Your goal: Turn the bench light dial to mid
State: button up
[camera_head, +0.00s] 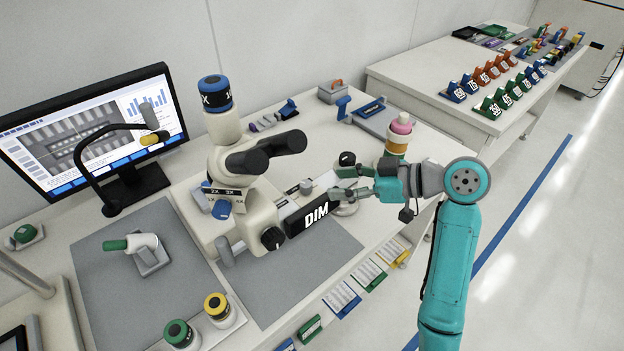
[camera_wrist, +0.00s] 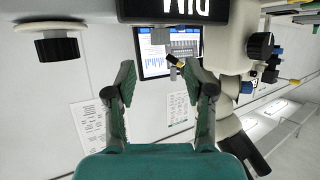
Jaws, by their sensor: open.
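A black dial (camera_head: 347,159) stands upright on a pale round base on the bench, just behind my gripper. It also shows in the wrist view (camera_wrist: 57,46) at upper left, outside my fingers. No readable pointer or scale shows on it. A black sign (camera_head: 313,215) with white letters reads DIM, beside my fingertips; it shows upside down in the wrist view (camera_wrist: 180,10). My gripper (camera_head: 338,183) points left over the bench and is open. In the wrist view its fingers (camera_wrist: 158,75) are spread with nothing between them.
A microscope (camera_head: 238,190) stands left of the sign, with a monitor (camera_head: 90,130) behind it. A stack of coloured rings (camera_head: 398,140) stands close to my wrist. Coloured card holders (camera_head: 342,298) line the front edge. A grey mat (camera_head: 300,270) is partly clear.

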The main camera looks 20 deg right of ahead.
aim_at(309, 185)
jog(key=x, duration=0.9)
jog(key=shift+a, duration=0.1)
grip_shut()
